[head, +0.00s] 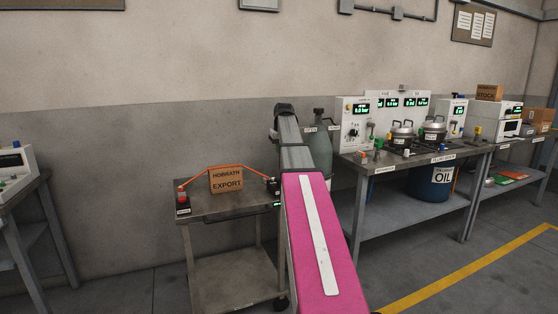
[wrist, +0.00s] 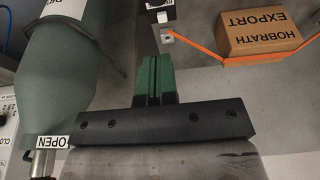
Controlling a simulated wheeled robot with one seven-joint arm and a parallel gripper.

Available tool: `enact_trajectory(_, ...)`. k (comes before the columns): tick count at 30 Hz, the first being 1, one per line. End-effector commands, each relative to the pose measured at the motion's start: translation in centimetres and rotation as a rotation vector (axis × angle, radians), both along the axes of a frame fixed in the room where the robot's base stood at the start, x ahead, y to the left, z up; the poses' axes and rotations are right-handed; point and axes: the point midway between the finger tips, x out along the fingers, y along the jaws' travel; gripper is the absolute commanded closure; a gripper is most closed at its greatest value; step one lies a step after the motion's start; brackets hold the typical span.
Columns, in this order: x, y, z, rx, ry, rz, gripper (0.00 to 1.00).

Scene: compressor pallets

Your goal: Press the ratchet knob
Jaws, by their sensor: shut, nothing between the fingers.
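An orange strap (head: 250,168) runs over a cardboard box marked HOBRATH EXPORT (head: 227,181) on a grey metal cart (head: 205,211). At the strap's right end is a small dark fitting (head: 272,187), probably the ratchet, partly behind my arm. In the wrist view, a grey and black fitting (wrist: 167,38) at the strap's end lies just beyond my fingertips, with no clear contact. My gripper (wrist: 154,62) has green fingers, shut and empty. The box (wrist: 258,32) is to its right. My arm hides the gripper in the head view.
A green-grey cylinder (wrist: 62,65) stands close left of my gripper; it also shows behind my arm in the head view (head: 321,150). A bench (head: 400,157) with pots and gauge panels is at right. A red-topped block (head: 182,200) sits at the cart's left.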

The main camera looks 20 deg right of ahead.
Motion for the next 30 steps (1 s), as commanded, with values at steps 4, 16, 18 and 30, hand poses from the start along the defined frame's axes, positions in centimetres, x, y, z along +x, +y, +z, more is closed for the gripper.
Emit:
enact_trajectory(4,0.6,0.0,-2.3,0.000,0.001,0.000,1.00)
enact_trajectory(16,2.4,0.0,-9.4,0.000,0.001,0.000,1.00)
enact_trajectory(18,2.3,0.0,-10.4,0.000,0.000,0.000,1.00)
enact_trajectory(30,2.3,-0.1,-12.6,-0.001,-0.001,0.000,1.00)
